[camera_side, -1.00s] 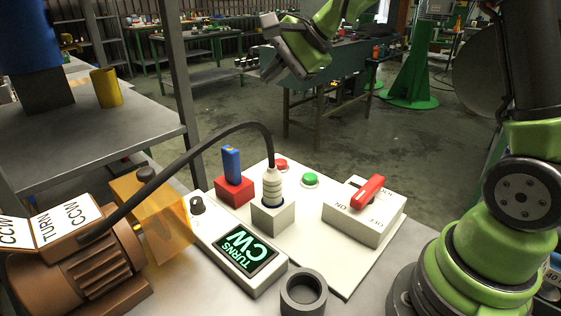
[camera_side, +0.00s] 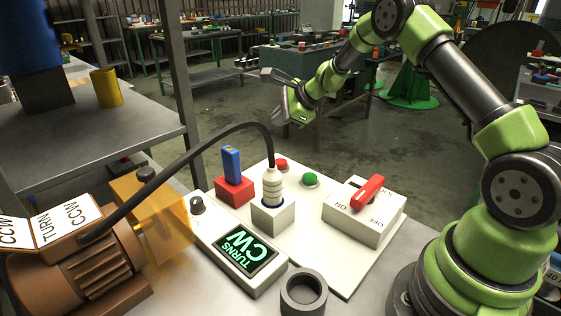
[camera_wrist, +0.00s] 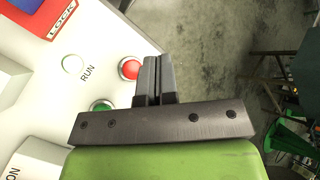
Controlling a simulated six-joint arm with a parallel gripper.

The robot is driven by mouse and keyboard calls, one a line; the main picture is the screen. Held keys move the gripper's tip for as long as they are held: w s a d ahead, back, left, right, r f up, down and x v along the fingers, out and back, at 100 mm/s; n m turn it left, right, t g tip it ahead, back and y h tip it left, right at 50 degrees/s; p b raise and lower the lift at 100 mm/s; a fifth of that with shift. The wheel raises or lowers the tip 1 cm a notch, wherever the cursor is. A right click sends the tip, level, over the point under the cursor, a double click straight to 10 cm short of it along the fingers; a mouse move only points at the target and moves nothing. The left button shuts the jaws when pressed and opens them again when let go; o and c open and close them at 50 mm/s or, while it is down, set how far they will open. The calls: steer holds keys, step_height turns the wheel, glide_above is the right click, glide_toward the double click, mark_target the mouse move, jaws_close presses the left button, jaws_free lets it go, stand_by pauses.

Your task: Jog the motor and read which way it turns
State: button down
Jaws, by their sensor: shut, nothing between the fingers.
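The brown motor (camera_side: 85,265) lies at lower left. White cards on it read "TURN CCW" (camera_side: 66,226). A black cable (camera_side: 190,157) runs from it to a pale plug (camera_side: 272,186) seated in a white socket block (camera_side: 272,215). The tester display (camera_side: 246,252) glows green and reads "TURNS CW". A green button (camera_side: 310,180) and a red button (camera_side: 281,164) sit on the white panel (camera_side: 335,272); both also show in the wrist view, green (camera_wrist: 101,106) and red (camera_wrist: 129,68). My gripper (camera_wrist: 152,62) is shut and empty, above the panel's far edge.
A switch box (camera_side: 360,220) with a red handle (camera_side: 368,193) is marked ON and OFF. A red block with a blue key (camera_side: 232,165), an orange see-through cover (camera_side: 160,215) and a dark ring (camera_side: 303,292) stand nearby. A grey post (camera_side: 182,80) rises behind.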

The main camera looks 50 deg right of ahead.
mark_target(280, 162)
steer(key=shift+f, duration=4.4)
steer(key=shift+f, duration=0.15)
steer(key=shift+f, duration=0.3)
steer(key=shift+f, duration=0.85)
steer(key=shift+r, duration=1.3)
steer(key=shift+r, duration=0.1)
steer(key=shift+r, duration=2.4)
